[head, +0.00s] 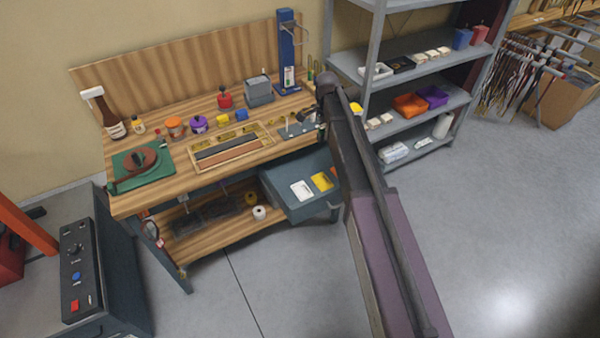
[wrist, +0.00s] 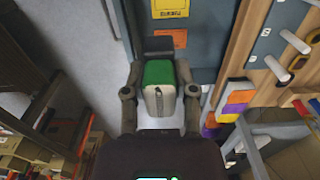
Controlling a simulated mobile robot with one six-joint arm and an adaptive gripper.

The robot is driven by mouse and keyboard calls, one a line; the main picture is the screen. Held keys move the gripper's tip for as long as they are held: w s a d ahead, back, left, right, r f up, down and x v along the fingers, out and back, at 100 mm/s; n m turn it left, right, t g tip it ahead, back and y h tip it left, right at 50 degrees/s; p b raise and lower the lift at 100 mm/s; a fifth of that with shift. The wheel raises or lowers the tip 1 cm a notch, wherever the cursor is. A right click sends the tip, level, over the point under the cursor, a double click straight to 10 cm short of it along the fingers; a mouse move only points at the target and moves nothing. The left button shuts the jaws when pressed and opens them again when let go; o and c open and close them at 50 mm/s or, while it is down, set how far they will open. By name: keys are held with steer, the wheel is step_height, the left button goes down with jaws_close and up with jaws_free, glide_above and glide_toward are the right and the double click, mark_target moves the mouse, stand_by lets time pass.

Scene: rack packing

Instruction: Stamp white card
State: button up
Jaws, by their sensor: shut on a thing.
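In the wrist view my gripper (wrist: 160,92) is shut on a block (wrist: 158,74) with a green upper part and a pale, whitish lower part. One finger is on each side of it. I cannot tell for sure whether this block is a stamp. I cannot tell whether the white piece is a card or a small tray. My arm hides part of the bench's right end.
Grey shelves (head: 350,45) stand to the right. Floor in front is clear.

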steer(key=shift+a, duration=0.25)
steer(key=shift+s+f, duration=0.1)
steer(key=shift+f, duration=0.05)
steer(key=b, duration=2.1)
glide_above(302, 191)
step_height(302, 191, down, 20)
steer(key=shift+f, duration=0.25)
steer(key=shift+f, duration=0.1)
step_height(302, 191, down, 6)
steer(key=b, duration=0.5)
steer(key=shift+b, duration=0.3)
steer(key=shift+f+b, duration=0.45)
steer(key=shift+b, duration=0.2)
stand_by(1.1)
steer(key=shift+r, duration=0.1)
